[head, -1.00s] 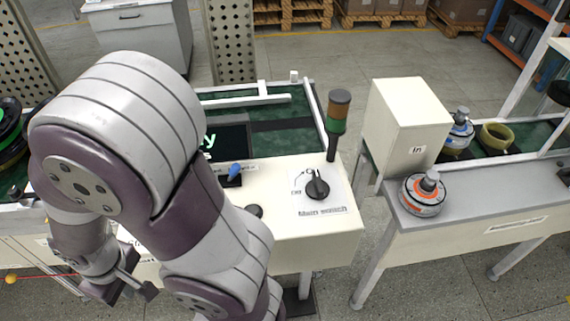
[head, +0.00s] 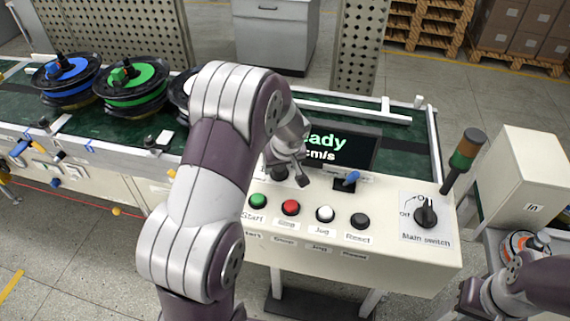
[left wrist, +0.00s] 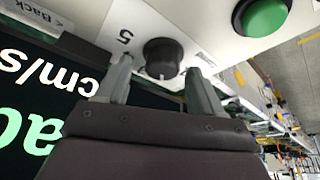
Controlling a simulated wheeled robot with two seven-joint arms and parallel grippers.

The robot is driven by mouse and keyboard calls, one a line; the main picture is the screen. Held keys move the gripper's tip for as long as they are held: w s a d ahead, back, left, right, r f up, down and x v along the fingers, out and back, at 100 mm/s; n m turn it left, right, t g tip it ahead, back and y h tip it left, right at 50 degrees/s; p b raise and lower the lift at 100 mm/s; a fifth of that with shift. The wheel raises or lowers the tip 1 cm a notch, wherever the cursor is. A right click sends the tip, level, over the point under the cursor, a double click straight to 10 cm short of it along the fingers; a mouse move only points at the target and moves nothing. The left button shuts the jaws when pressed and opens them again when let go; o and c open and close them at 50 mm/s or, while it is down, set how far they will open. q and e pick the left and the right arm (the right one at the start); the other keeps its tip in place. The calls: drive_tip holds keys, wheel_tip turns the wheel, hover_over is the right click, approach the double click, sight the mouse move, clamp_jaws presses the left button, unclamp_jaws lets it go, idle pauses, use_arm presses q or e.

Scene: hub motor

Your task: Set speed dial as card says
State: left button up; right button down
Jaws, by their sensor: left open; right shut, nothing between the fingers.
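The speed dial is a black round knob (left wrist: 162,57) on the white panel, with a "5" printed beside it. In the left wrist view it lies between the fingertips of my left gripper (left wrist: 160,80), which is open with a finger on either side; I cannot tell whether they touch it. In the head view my left gripper (head: 293,168) is over the panel below the display and partly covers the dark knob (head: 279,173). My right gripper (head: 468,297) is partly visible at the lower right, away from the panel. I cannot make out a card.
Start (head: 258,201), stop (head: 291,207), jog (head: 325,214) and reset (head: 360,221) buttons line the panel front. A signal lamp (head: 466,150) stands at the panel's right edge.

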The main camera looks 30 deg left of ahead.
use_arm(q)
drive_tip(key=shift+w+a+f, duration=0.1)
drive_tip(key=shift+a+f, duration=0.15)
drive_tip(key=shift+f, duration=0.4)
drive_tip(key=c, duration=1.1)
drive_tip(key=shift+o, duration=0.2)
drive_tip(key=shift+r, duration=0.1)
